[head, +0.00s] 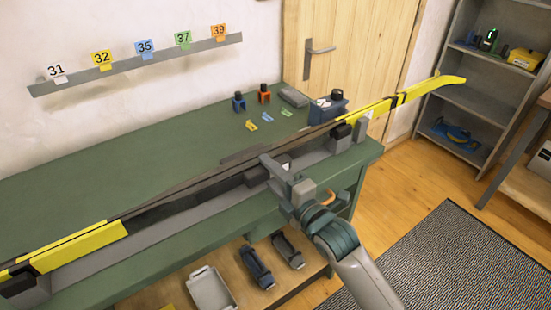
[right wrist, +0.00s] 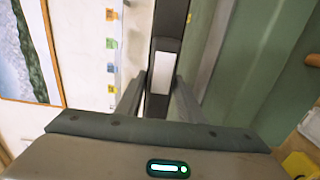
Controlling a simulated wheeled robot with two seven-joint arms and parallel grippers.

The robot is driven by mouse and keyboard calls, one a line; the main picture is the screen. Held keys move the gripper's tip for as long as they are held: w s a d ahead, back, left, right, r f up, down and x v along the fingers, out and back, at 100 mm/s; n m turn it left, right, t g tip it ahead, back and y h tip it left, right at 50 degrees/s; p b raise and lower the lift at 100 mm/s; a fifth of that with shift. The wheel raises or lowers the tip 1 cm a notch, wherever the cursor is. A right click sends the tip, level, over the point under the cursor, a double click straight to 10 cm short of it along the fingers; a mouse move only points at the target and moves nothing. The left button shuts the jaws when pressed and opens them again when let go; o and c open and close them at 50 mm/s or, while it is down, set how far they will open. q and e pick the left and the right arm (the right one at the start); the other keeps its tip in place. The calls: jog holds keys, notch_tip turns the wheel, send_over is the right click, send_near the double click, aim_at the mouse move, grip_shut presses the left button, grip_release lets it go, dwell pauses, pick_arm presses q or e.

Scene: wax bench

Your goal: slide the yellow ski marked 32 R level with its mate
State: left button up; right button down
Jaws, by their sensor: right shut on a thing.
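A long ski (head: 75,250) with yellow ends and a dark middle lies along the bench supports. A yellow upturned tip (head: 440,84) rises at the right end. A dark line along the yellow at the left suggests two skis close together; I cannot tell clearly where each ends, and no 32 R mark is readable. My right gripper (head: 277,167) is at the dark middle section, shut on a ski. In the right wrist view its fingers flank a dark ski section with a blank-looking white patch (right wrist: 161,75). My left gripper is not in view.
The green bench (head: 60,205) holds small blue and orange clamps (head: 264,94), loose tags and a dark blue device (head: 328,107). Numbered tags hang on a wall rail (head: 130,67). A grey tray (head: 210,290) sits on the shelf below. A grey rack (head: 465,100) stands at right.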

jog(key=shift+s+a, duration=0.15)
jog(key=shift+a, duration=0.05)
dwell(0.4)
jog(key=shift+s+a+p, duration=0.45)
jog(key=shift+s+a, duration=0.1)
jog(key=shift+a, duration=0.2)
jog(key=shift+a, duration=0.1)
jog(key=shift+s+p, duration=0.1)
jog(key=shift+p, duration=0.2)
dwell(1.3)
dwell(0.4)
jog(key=c, duration=1.1)
grip_release()
jog(key=shift+f, duration=0.1)
